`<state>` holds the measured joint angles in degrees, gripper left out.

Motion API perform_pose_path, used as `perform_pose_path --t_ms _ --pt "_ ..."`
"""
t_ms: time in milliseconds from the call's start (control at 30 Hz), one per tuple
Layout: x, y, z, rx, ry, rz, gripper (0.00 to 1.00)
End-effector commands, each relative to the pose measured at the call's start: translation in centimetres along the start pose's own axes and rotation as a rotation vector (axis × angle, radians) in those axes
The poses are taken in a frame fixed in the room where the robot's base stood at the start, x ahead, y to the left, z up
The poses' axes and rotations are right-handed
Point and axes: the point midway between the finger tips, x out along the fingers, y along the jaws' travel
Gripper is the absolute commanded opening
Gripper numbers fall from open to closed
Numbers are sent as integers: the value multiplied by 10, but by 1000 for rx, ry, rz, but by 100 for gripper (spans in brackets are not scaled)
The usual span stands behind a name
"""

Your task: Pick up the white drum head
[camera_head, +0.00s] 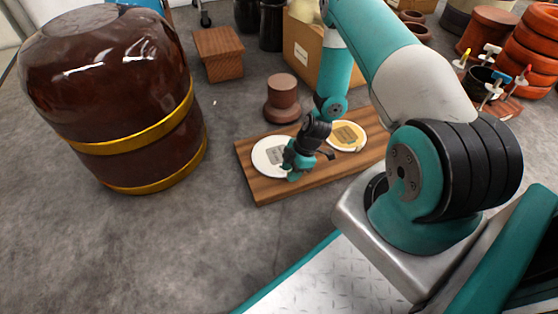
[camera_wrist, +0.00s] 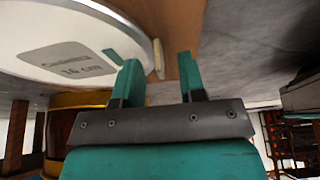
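The white drum head (camera_head: 265,147), a flat disc with a grey label, lies on the left part of a wooden board (camera_head: 263,192) in the head view. My gripper (camera_head: 294,167) is low at its right edge and covers part of it. In the wrist view the white drum head (camera_wrist: 40,50) fills the upper left, its label reading about 16 cm. My gripper (camera_wrist: 159,72) is open there, the left finger close to the disc's rim. A small cream tab (camera_wrist: 158,59) shows between the fingers. I cannot tell whether a finger touches the disc.
A second disc, yellowish with a label (camera_head: 348,134), lies right of my gripper on the board. A brown goblet-shaped piece (camera_head: 282,98) stands behind the board. A large glossy brown drum (camera_head: 115,90) stands at the left. Grey floor lies free in front of the board.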

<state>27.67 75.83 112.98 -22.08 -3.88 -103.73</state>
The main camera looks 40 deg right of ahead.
Motion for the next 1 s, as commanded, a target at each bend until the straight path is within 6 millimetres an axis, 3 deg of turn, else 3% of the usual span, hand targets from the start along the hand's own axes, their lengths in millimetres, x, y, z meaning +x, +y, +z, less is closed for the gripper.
perform_pose_path --t_ms 167,300,333,767,1000 --pt "-2 0 0 0 0 0 35" --pt "-2 0 0 0 0 0 3" --pt "-2 0 0 0 0 0 0" --pt "-7 0 -3 0 0 0 0" --pt "-41 0 -17 -1 0 1 0"
